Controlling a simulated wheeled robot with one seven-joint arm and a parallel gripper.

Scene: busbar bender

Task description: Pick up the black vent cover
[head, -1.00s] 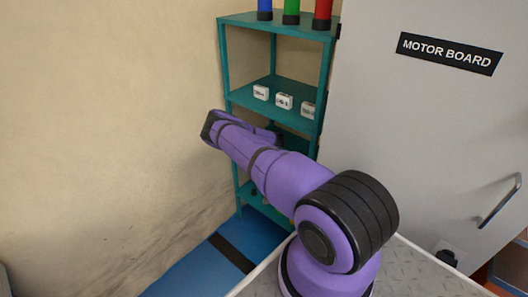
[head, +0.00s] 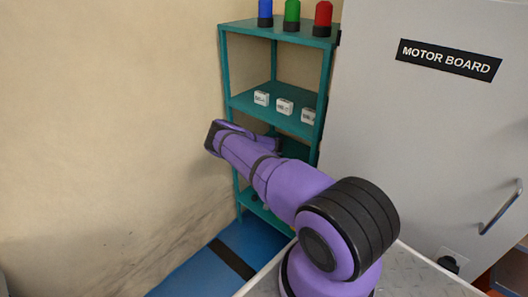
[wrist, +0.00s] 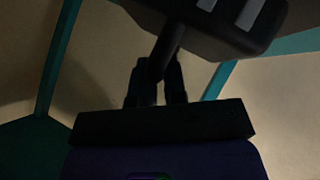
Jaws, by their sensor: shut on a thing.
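In the wrist view, my gripper (wrist: 156,82) is shut on a slim dark stem. The stem joins a dark, rounded body, which I take to be the black vent cover (wrist: 222,28). Two pale grey rectangles show on this body, which is cut off by the top edge. In the head view, my purple arm reaches towards the teal shelf (head: 270,100) and its far end folds back to the right. My fingers and the vent cover cannot be made out there.
Blue, green (head: 291,14) and red lamps stand on the shelf's top. Several small white blocks (head: 285,106) sit on the level below. A grey cabinet marked MOTOR BOARD (head: 420,130) stands close on the right, and a beige wall on the left. Teal posts frame the wrist view.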

